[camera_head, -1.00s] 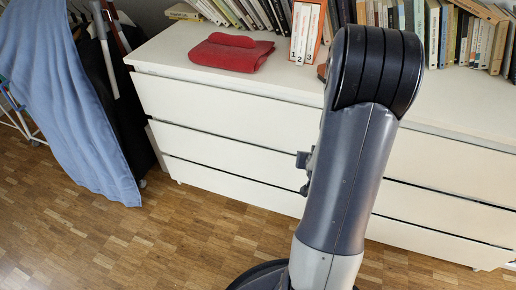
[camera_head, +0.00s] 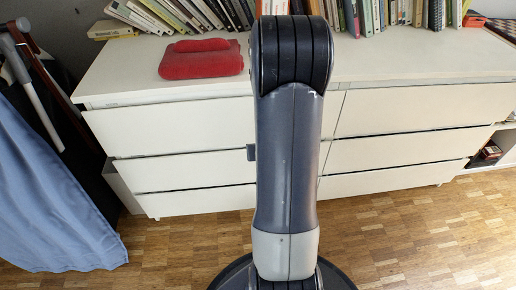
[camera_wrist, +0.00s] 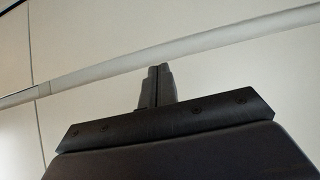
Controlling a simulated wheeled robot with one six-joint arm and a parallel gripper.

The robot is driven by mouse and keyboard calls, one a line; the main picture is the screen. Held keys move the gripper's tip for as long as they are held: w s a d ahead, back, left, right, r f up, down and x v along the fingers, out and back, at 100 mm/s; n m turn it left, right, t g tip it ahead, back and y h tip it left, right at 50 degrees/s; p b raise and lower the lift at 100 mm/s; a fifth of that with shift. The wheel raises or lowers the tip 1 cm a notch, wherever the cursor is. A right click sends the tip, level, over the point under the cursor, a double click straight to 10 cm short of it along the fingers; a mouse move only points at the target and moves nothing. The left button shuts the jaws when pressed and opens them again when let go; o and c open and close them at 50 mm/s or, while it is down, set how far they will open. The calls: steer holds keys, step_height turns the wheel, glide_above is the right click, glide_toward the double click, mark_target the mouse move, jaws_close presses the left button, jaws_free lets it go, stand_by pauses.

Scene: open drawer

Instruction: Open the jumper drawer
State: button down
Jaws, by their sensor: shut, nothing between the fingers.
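A white dresser (camera_head: 190,95) with two columns of drawers stands in front of me. All drawer fronts that show, such as the upper left one (camera_head: 165,127) and the upper right one (camera_head: 410,108), look shut. No label shows which is the jumper drawer. In the wrist view my gripper (camera_wrist: 160,70) is shut and empty. Its fingertips overlap the lower edge of a pale slanting strip (camera_wrist: 220,42) between drawer fronts; I cannot tell whether they touch it. In the head view my arm hides the gripper and the middle of the dresser.
A red folded cloth (camera_head: 201,59) lies on the dresser top, with a row of books (camera_head: 405,14) behind. A blue cloth (camera_head: 50,190) hangs at the left. The wooden floor (camera_head: 420,230) at the front right is clear.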

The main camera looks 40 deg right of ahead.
steer(key=b+x, duration=0.2)
steer(key=x, duration=0.6)
steer(key=shift+w+f, duration=0.1)
steer(key=shift+f, duration=0.15)
